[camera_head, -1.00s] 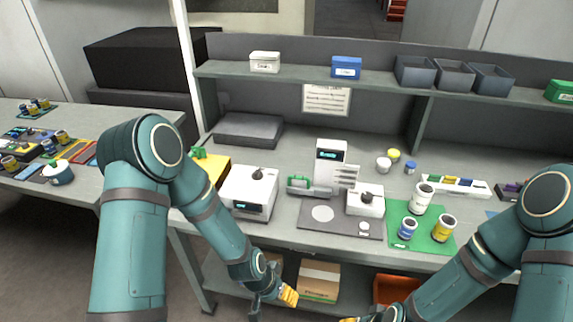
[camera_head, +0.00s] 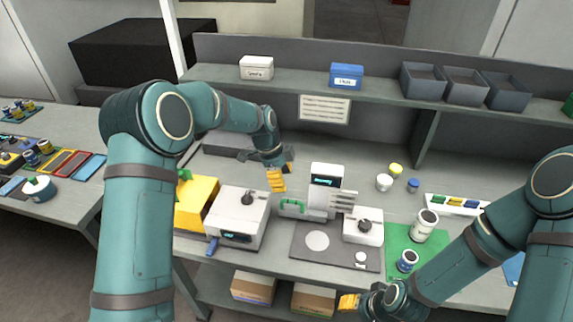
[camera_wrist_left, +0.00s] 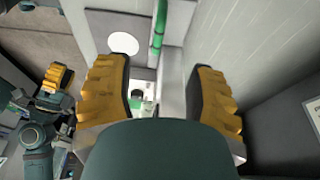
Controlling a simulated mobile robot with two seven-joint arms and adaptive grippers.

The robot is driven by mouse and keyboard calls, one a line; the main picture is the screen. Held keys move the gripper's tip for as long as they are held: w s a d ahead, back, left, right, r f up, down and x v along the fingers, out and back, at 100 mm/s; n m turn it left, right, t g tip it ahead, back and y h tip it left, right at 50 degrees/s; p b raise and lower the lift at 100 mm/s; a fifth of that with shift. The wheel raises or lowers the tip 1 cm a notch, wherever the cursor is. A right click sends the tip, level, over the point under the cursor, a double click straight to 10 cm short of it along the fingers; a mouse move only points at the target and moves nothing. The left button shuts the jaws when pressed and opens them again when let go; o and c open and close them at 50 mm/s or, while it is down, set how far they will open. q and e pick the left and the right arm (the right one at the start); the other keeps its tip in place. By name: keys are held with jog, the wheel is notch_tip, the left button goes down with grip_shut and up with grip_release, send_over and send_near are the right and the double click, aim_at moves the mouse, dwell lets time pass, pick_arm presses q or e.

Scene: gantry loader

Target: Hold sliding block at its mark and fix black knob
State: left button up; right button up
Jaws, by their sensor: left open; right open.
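A white machine tower (camera_head: 325,190) with a display and side fins stands behind a grey plate (camera_head: 300,254). The green handle (camera_head: 292,206) is left of the tower; it shows in the left wrist view (camera_wrist_left: 159,28). My left gripper (camera_head: 277,180) is open and empty above and behind the handle (camera_wrist_left: 160,92). My right gripper (camera_head: 350,302) is open, low before the bench.
A shelf (camera_head: 290,84) with bins runs above the back. A yellow block (camera_head: 196,203) is left of the white box. A green mat (camera_head: 398,238) with containers lies at the right, partly behind my right arm. Small jars (camera_head: 384,183) stand behind.

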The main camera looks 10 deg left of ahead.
aim_at(291, 201)
pick_arm(q)
jog(key=shift+s+b+x, duration=0.25)
jog(key=shift+b+x, duration=0.3)
jog(key=shift+x, duration=0.5)
jog(key=b+x, duration=0.3)
jog(key=x, duration=0.2)
jog(key=shift+w+f, duration=0.1)
jog(key=shift+f, duration=0.15)
jog(key=shift+d+f+b, duration=0.25)
jog(key=shift+f+b, duration=0.35)
jog(key=shift+f, duration=0.05)
jog(key=shift+c, duration=0.4)
grip_shut()
